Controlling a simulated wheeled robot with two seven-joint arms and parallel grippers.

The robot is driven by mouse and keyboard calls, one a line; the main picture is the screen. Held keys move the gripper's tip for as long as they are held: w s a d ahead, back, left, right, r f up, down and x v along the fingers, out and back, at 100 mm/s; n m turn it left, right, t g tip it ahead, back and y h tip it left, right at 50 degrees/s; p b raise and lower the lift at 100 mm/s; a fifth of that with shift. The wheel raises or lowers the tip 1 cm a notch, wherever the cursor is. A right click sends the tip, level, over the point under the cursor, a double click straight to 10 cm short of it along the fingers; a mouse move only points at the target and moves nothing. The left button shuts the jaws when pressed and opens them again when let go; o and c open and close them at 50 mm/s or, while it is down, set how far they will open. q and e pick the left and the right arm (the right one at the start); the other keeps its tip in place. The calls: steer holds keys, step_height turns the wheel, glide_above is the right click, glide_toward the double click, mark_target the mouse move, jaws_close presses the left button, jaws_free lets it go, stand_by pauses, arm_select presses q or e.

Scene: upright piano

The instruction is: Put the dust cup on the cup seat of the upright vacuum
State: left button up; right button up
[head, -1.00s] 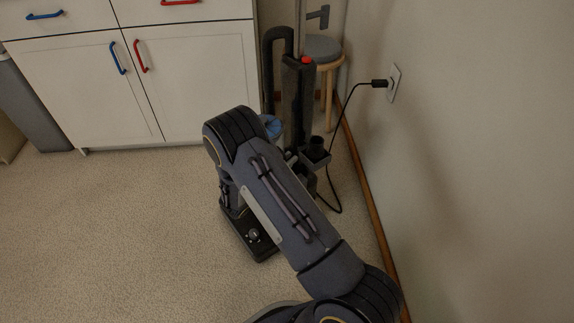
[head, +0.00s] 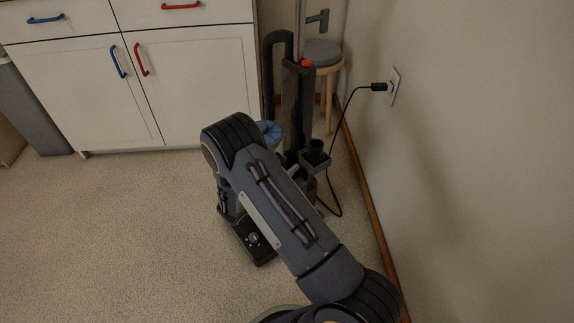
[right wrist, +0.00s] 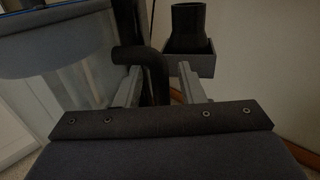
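The upright vacuum stands near the wall; its dark column (head: 297,105) rises behind my right arm in the head view and its black base (head: 252,242) shows below. A blue-topped clear cup, seemingly the dust cup (head: 269,130), shows partly beside the column. In the right wrist view a large clear body with a grey and blue rim (right wrist: 60,48), likely this cup, is at the left. My right gripper (right wrist: 158,80) has its fingers spread apart, with a black bent pipe (right wrist: 148,62) seen between or beyond them. I cannot tell contact. The cup seat is hidden. My left gripper is out of view.
A grey holder with a black nozzle (head: 316,152) sits right of the column; it also shows in the wrist view (right wrist: 190,35). A power cord (head: 343,110) runs to the wall outlet. A stool (head: 322,52) and cabinet (head: 190,85) stand behind. Carpet at left is clear.

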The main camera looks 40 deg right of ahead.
steer(key=p+v, duration=0.3)
steer(key=v, duration=0.8)
steer(key=s+d+r+m+g+y, duration=0.4)
steer(key=s+r+m+g+y, duration=0.4)
steer(key=s+r+m+y, duration=0.4)
steer(key=s+a+r+m+t+y, duration=0.9)
steer(key=s+a+m, duration=0.1)
steer(key=s, duration=0.2)
steer(key=shift+a+t, duration=0.15)
steer(key=shift+t, duration=0.25)
steer(key=shift+s, duration=0.1)
step_height(320, 180, up, 35)
steer(key=p, duration=3.4)
steer(key=shift+r+p, duration=0.2)
steer(key=shift+p, duration=0.2)
